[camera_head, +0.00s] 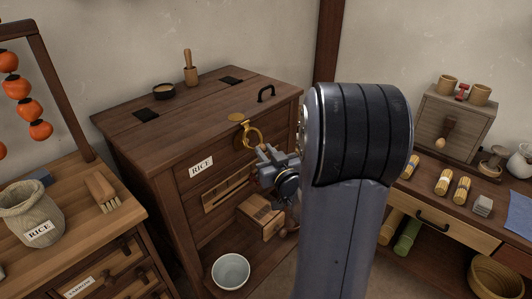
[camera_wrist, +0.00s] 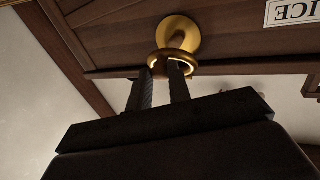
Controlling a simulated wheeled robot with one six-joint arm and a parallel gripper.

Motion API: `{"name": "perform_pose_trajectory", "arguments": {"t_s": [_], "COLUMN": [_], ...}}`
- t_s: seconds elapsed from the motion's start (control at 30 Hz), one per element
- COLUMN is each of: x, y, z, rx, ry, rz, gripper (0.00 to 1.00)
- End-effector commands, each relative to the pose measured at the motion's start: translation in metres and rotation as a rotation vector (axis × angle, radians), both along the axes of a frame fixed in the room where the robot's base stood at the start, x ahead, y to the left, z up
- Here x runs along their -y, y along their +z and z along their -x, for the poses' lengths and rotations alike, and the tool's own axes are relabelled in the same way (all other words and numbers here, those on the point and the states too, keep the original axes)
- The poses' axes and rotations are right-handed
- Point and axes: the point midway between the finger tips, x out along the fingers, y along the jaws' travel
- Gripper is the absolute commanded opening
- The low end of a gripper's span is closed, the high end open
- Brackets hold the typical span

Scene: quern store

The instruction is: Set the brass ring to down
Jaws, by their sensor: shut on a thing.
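My gripper (camera_head: 266,152) is at the lower right part of the ring. In the wrist view, which shows the chest upside down, the ring (camera_wrist: 156,59) hangs at its brass mount (camera_wrist: 180,34). The two dark fingers (camera_wrist: 164,72) are shut on the ring's near edge. The fingers hide part of the ring, so its exact angle is hard to tell.
Below are a wooden box (camera_head: 258,217) and a white bowl (camera_head: 230,271). Side tables stand left and right. My arm hides the chest's right side.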

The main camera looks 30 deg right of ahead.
Motion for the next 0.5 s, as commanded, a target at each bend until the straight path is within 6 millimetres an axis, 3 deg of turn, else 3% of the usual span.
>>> {"name": "perform_pose_trajectory", "arguments": {"t_s": [0.5], "x": [-0.002], "y": [-0.020], "z": [-0.007], "rx": [0.116], "ry": [-0.001], "rz": [-0.042], "gripper": [0.00]}}
